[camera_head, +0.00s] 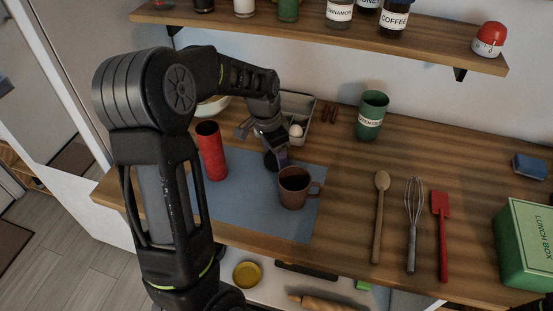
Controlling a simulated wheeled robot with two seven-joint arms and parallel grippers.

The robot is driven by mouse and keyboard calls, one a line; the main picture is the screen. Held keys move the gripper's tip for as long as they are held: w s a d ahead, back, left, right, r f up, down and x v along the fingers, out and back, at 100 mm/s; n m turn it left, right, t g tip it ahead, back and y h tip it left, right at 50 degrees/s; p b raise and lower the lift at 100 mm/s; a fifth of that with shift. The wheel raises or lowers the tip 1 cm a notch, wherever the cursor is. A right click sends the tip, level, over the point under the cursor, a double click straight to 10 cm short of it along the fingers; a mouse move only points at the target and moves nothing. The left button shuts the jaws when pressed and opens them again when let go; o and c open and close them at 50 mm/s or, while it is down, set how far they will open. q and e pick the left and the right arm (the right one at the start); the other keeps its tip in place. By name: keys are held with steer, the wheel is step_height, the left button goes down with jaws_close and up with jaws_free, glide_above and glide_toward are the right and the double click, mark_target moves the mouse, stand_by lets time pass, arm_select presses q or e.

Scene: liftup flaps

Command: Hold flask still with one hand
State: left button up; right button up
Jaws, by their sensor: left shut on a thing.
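A red, upright cylinder, which looks like the flask (211,150), stands on the left part of the blue-grey mat (245,212). Its top looks dark. My left gripper (279,156) is to the right of the flask and apart from it, just behind the brown mug. It is shut on a small dark object (270,161) that is partly hidden; I cannot tell for sure what it is. My right gripper is not in view.
The brown mug (296,188) with dark contents stands close in front of my left gripper. A grey tray (312,107) with an egg is behind. A green cup (372,115), wooden spoon (378,220), whisk (412,225), red spatula (441,230) and green lunch box (527,245) are right.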

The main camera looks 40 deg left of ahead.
arm_select(q)
steer(key=c, duration=0.6)
steer(key=shift+o, duration=0.2)
steer(key=shift+r, duration=0.1)
step_height(320, 180, up, 10)
steer(key=b, duration=0.1)
stand_by(0.5)
